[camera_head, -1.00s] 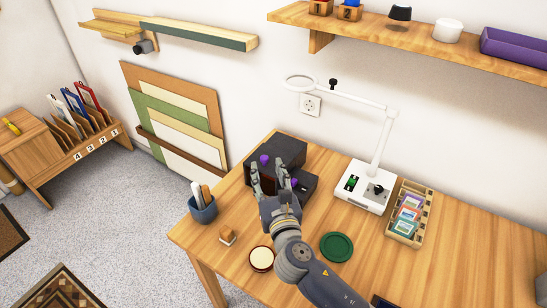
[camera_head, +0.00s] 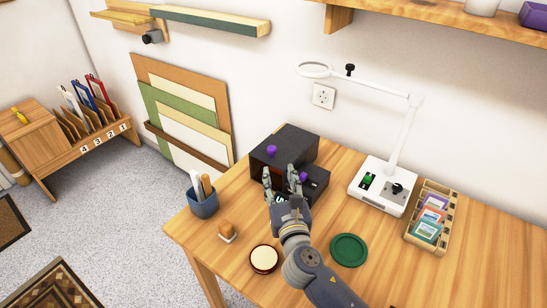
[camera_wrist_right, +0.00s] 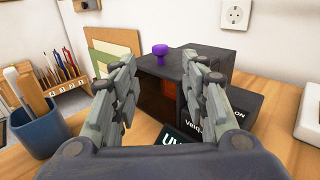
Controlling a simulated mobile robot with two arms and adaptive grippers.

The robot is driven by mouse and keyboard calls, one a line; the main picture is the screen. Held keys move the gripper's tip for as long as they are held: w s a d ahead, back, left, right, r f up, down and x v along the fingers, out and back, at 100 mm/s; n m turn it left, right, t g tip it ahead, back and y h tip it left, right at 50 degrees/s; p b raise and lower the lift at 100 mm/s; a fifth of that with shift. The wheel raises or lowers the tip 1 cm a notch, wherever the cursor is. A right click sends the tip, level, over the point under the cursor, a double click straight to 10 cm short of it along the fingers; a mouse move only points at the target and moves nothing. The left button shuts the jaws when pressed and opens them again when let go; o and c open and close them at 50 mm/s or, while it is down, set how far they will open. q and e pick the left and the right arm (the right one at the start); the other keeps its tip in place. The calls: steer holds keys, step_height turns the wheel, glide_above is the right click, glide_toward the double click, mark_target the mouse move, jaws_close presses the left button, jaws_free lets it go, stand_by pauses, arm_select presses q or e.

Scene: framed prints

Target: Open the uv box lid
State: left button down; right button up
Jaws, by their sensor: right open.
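The UV box (camera_head: 289,144) is a dark box at the table's back left, also in the right wrist view (camera_wrist_right: 208,58). A purple knob (camera_head: 271,149) sits at the front of its top, which looks shut; the knob also shows in the wrist view (camera_wrist_right: 159,50). An orange-brown front shows below the knob. My right gripper (camera_head: 280,172) is open and empty in front of the box. In the wrist view its fingers (camera_wrist_right: 160,68) spread to either side of the knob, with no visible contact. My left gripper is not in view.
A low black unit (camera_head: 318,178) with a purple knob adjoins the box's right side. A blue pen cup (camera_head: 203,204), a stamp-like block (camera_head: 227,232), a round cream-topped item (camera_head: 264,259) and a green disc (camera_head: 348,250) stand nearby. A white magnifier lamp (camera_head: 382,187) stands right.

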mark_target(273, 152)
steer(key=w, duration=0.3)
steer(key=w+a, duration=0.1)
steer(key=w, duration=0.5)
steer(key=shift+w+a+b, duration=0.3)
steer(key=shift+w, duration=0.05)
